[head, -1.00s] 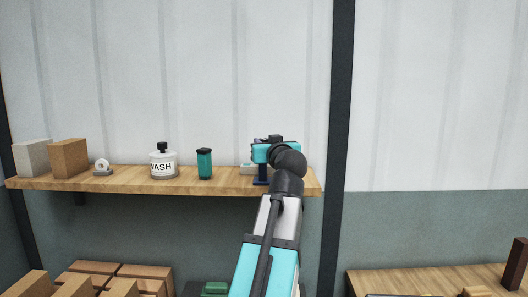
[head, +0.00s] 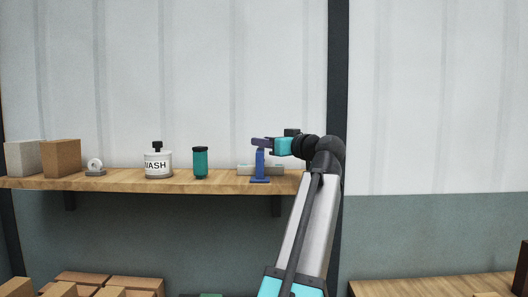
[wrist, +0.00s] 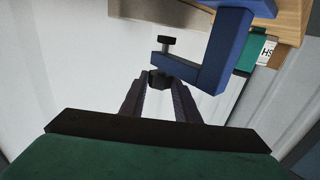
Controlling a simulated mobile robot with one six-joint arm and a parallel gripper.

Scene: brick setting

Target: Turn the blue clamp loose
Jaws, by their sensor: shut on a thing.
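The blue clamp (head: 260,164) stands upright near the right end of the wooden shelf. In the wrist view it shows as a blue C-shaped frame (wrist: 212,72) with a dark screw (wrist: 167,43) through its short arm. My gripper (head: 262,143) reaches in from the right at the top of the clamp. In the wrist view my gripper (wrist: 158,84) has its two dark fingers closed on the clamp's dark knob (wrist: 158,78), at the end of the screw. The fingers partly hide the knob.
On the shelf (head: 225,182), left of the clamp, stand a teal canister (head: 200,163), a white WASH bottle (head: 158,165), a small roll (head: 95,167) and two blocks (head: 60,158). A low pale object (head: 246,170) lies behind the clamp. A dark post (head: 337,90) rises right of the shelf.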

